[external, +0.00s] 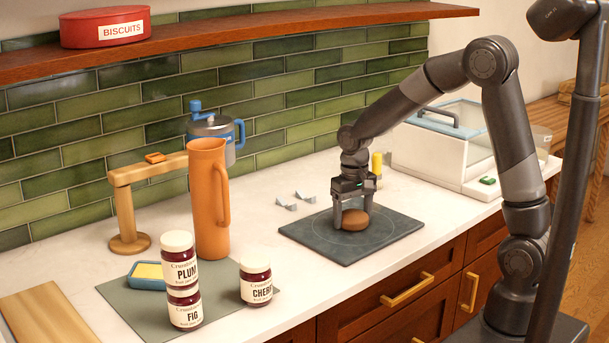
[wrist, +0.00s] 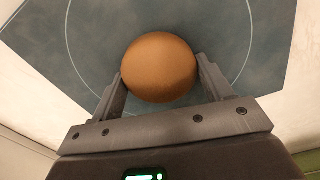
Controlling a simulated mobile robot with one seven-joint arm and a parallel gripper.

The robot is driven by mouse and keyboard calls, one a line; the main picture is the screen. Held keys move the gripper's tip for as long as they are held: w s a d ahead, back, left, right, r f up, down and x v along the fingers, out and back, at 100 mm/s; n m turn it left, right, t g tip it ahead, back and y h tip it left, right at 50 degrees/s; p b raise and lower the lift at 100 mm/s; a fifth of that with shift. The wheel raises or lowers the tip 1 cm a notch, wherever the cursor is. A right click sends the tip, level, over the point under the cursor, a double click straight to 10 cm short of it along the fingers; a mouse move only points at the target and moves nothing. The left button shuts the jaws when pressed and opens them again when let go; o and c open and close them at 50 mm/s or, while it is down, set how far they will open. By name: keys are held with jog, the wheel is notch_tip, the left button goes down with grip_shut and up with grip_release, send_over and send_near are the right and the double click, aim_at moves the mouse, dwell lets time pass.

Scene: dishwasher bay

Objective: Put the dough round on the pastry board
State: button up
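The dough round (wrist: 160,68) is a smooth brown, slightly flattened ball. In the external view the dough round (external: 355,220) is low over the dark pastry board (external: 310,234), a square slab with a faint ring, and it seems to rest on it. My gripper (external: 355,209) points down over the board with one finger on each side of the round. In the wrist view the fingertips of my gripper (wrist: 160,68) lie close against both sides. I cannot tell whether they press on it or stand just clear.
An orange pitcher (external: 208,205), stacked plum (external: 180,262) and fig (external: 185,308) jars, a cherry jar (external: 256,284) and a blue butter dish (external: 147,275) stand to the left. A white bin (external: 430,158) stands behind right. Small metal pieces (external: 287,204) lie behind the board.

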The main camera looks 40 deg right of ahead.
aim_at(352, 213)
jog(key=o, duration=0.5)
jog(key=shift+c, duration=0.2)
notch_tip(352, 213, up, 11)
jog(key=s+d+r+t, duration=0.1)
jog(key=s+d+t, duration=0.1)
jog(key=s, duration=0.5)
jog(key=s+d+r+n+t, duration=0.1)
jog(key=s+d+r, duration=0.1)
jog(key=s, duration=0.6)
jog(key=s+d+r+n+t, duration=0.1)
jog(key=s+d+r+t, duration=0.1)
jog(key=s+d, duration=0.2)
jog(key=shift+s+t, duration=0.3)
jog(key=shift+s, duration=1.35)
